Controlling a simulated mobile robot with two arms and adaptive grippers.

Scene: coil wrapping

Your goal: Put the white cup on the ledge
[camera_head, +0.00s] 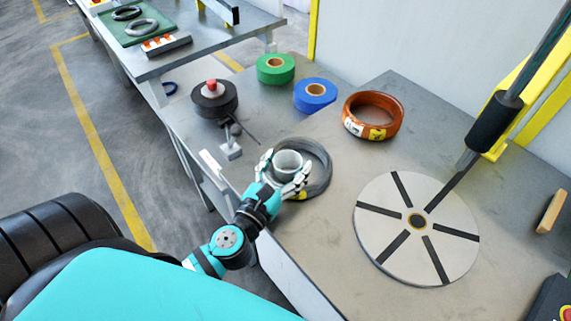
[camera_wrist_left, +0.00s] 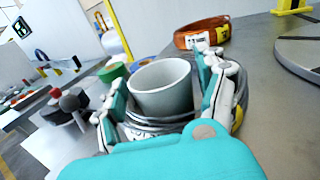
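The white cup (camera_head: 288,162) stands upright and looks empty, inside or on the grey wire coil (camera_head: 322,180) near the front edge of the table. It also shows in the left wrist view (camera_wrist_left: 160,88). My left gripper (camera_head: 285,172) has its fingers spread on both sides of the cup; a narrow gap shows on the right, and no firm contact is visible. The cup's base is hidden by the fingers and coil. I cannot tell which surface is the ledge. My right gripper is not in view.
Green tape (camera_head: 275,68), blue tape (camera_head: 315,95) and an orange coil (camera_head: 373,115) lie behind. A black spool (camera_head: 213,98) and a small grey stand (camera_head: 231,146) are left. A slotted turntable (camera_head: 400,250) is right, with a dark bar (camera_head: 493,120) over it.

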